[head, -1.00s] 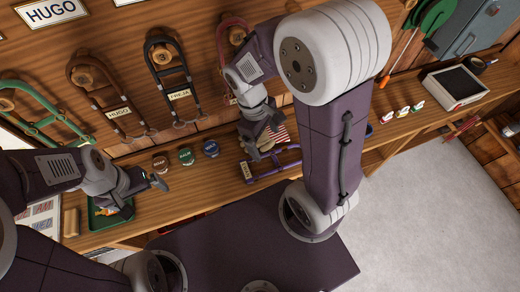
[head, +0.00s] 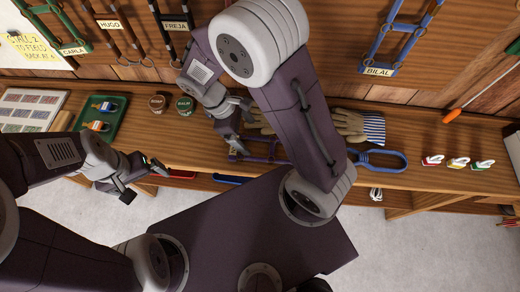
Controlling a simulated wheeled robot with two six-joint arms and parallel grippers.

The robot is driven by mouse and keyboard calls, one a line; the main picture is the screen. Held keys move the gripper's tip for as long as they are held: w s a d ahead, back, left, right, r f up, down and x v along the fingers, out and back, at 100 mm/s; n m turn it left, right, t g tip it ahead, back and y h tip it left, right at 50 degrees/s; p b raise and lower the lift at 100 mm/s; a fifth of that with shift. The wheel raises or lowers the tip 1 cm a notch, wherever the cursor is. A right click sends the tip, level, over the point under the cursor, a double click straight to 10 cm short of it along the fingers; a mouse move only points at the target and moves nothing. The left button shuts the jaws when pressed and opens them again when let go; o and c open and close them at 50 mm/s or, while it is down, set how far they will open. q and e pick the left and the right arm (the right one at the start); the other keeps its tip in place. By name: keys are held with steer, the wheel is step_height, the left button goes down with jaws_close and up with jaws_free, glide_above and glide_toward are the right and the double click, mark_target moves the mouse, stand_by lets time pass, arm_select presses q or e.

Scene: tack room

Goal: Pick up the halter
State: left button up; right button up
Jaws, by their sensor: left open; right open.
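A purple halter (head: 264,159) lies on the wooden bench; my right forearm hides part of it. My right gripper (head: 243,129) is open and empty, at the halter's left end in the picture; I cannot tell whether it touches it. My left gripper (head: 143,181) is open and empty, in front of the bench's front edge and left of the halter. Other halters hang on the wall: a green one (head: 50,17), a brown one (head: 129,38), a black one (head: 172,30) and a blue one (head: 396,35) above the plate reading BILAL.
The bench (head: 310,113) holds two round tins (head: 157,103), a green tray (head: 103,118) with brushes, gloves (head: 348,123), a striped cloth (head: 374,129), a blue loop (head: 388,160) and several small clips (head: 457,162). Open floor lies at the lower right (head: 430,240).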

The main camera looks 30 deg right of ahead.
mark_target(263, 151)
steer(key=x, duration=0.3)
steer(key=shift+s+d+r+b, duration=0.1)
steer(key=shift+s+d+b, duration=0.15)
steer(key=shift+d+b, duration=0.1)
steer(key=shift+f, duration=0.7)
steer(key=b+x, duration=0.1)
steer(key=x, duration=0.3)
steer(key=shift+d+f+b, duration=0.1)
steer(key=shift+f+b, duration=0.1)
steer(key=shift+b, duration=0.1)
steer(key=shift+f, duration=0.1)
steer(key=shift+f, duration=0.25)
steer(key=shift+c, duration=0.3)
steer(key=c, duration=1.5)
